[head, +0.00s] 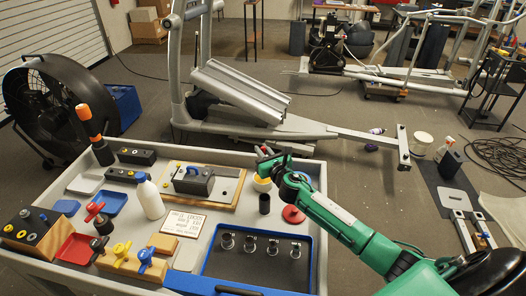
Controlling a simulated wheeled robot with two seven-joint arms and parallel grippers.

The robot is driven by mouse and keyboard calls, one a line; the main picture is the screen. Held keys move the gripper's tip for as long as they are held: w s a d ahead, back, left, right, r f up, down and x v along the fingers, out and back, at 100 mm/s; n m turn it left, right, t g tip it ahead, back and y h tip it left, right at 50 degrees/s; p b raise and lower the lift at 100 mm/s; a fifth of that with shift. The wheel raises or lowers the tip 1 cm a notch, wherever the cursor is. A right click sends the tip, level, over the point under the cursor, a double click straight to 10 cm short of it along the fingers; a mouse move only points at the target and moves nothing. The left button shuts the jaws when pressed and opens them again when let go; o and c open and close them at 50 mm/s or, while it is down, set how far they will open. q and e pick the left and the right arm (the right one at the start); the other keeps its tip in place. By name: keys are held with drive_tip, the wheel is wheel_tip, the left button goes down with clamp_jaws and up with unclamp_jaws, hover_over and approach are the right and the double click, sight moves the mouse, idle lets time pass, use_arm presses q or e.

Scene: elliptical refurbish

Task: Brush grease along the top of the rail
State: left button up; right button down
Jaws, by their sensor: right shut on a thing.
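The rail (240,91) is a pair of long grey tracks on the elliptical machine, sloping down toward the right behind the cart. My right gripper (268,162) is over the cart's back right part, below and in front of the rail and apart from it. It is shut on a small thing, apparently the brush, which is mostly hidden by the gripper. A small pot with a yellow rim (262,185) stands just below the gripper, with a black cylinder (264,204) in front of it. My left gripper is not in view.
The grey cart (322,220) carries a white bottle (149,198), a black block with a blue handle (193,181), a blue-rimmed tray (235,270) and red-, yellow- and blue-handled parts. The elliptical's frame (300,128) extends right behind it. A large fan (50,105) stands left.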

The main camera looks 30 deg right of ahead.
drive_tip(key=shift+f, duration=0.15)
idle(0.3)
drive_tip(key=shift+f+b, duration=0.4)
drive_tip(key=shift+f, duration=0.05)
idle(1.1)
drive_tip(key=shift+r, duration=0.1)
wheel_tip(320, 180, up, 7)
drive_tip(key=p, duration=0.7)
idle(0.7)
